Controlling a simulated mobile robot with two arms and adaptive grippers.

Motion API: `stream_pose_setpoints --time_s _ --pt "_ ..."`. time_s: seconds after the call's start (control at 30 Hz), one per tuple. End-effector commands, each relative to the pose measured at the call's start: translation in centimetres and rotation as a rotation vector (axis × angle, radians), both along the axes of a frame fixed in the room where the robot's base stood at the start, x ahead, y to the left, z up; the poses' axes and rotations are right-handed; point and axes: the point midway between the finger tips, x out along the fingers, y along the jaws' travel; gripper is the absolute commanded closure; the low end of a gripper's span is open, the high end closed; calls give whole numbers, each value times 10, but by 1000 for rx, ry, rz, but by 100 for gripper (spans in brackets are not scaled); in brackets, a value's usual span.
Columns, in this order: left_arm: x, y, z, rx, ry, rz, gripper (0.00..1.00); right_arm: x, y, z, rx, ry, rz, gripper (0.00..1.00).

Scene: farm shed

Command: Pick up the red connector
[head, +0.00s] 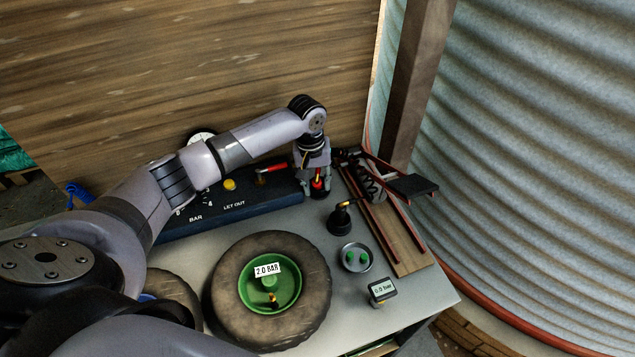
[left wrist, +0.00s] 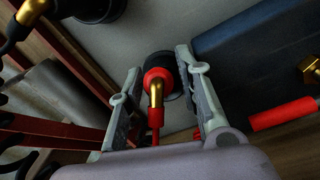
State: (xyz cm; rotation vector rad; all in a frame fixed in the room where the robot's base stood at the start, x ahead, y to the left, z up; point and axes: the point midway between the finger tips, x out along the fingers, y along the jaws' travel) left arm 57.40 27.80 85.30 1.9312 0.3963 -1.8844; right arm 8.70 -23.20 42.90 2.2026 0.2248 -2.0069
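The red connector (head: 318,184) stands at the back of the grey bench, beside the right end of the dark blue panel. In the left wrist view the connector (left wrist: 157,88) shows a red collar, a brass elbow and a red hose end, over a black round base. My left gripper (head: 315,187) points down over it. Its two fingers stand on either side of the connector, open, with gaps visible in the left wrist view (left wrist: 159,68). My right gripper is not in view.
A dark blue panel (head: 228,212) with a red-handled lever (head: 272,169) lies left of the gripper. A black connector (head: 340,219) and a red-framed foot pump (head: 385,215) stand right. A wheel (head: 225,290), a small dish (head: 355,257) and a gauge (head: 382,291) are nearer.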

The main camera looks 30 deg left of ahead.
Motion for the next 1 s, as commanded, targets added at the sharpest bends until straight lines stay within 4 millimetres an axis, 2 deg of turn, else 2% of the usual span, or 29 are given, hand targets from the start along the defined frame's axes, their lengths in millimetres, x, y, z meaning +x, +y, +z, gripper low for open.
stream_pose_setpoints --time_s 0.47,0.83,1.0 --pt "0 0 0 0 0 0 100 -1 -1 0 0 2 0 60" --pt "1 0 2 0 -1 0 100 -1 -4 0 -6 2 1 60" --pt "1 0 11 -1 -3 0 100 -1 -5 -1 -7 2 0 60"
